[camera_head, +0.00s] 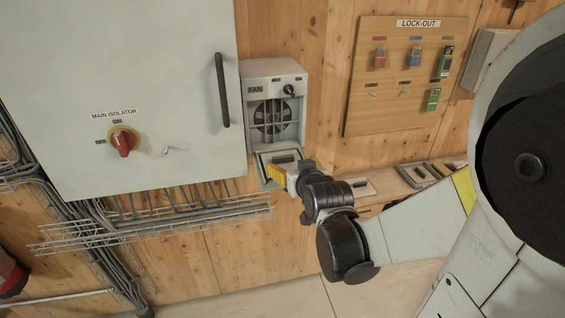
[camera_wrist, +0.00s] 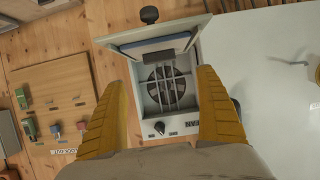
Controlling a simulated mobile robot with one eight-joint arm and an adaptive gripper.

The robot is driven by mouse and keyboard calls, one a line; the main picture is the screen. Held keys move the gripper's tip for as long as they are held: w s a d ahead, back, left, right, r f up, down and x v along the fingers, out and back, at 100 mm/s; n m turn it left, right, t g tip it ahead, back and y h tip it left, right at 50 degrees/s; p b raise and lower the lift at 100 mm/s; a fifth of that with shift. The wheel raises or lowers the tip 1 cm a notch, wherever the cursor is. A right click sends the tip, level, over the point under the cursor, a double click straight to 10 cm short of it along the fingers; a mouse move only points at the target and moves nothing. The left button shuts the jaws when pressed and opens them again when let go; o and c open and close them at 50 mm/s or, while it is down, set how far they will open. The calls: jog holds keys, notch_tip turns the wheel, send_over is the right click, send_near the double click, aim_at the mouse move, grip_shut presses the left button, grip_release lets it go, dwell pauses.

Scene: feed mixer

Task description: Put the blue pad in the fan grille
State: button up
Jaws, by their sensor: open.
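The grey fan box (camera_head: 274,80) hangs on the wooden wall, right of the large cabinet. Its round fan grille (camera_head: 271,118) is exposed, with its cover (camera_head: 265,171) swung out at the bottom. In the wrist view, the fan grille (camera_wrist: 167,88) lies between and beyond my fingers. A blue strip (camera_wrist: 130,49), seen nearly edge-on along the cover, appears to be the blue pad; a dark block (camera_wrist: 158,55) is on it. I cannot tell how it is seated. My gripper (camera_wrist: 163,80) is open and empty, and in the head view my gripper (camera_head: 281,173) is close to the cover.
The cabinet (camera_head: 120,80) with a red isolator switch (camera_head: 123,141) and long handle is left. Wire trays (camera_head: 160,222) run below it. A lock-out board (camera_head: 400,85) hangs right. A shelf below holds a pale plate with a dark handle (camera_head: 362,186) and several trays.

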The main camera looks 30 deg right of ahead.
jog(key=s+a+n+g+y, duration=0.3)
jog(key=s+a+g, duration=0.3)
jog(key=s+a, duration=0.9)
jog(key=shift+s+r+y, duration=0.15)
jog(key=shift+s+y, duration=0.25)
jog(key=shift+s, duration=0.55)
jog(key=shift+a, duration=0.1)
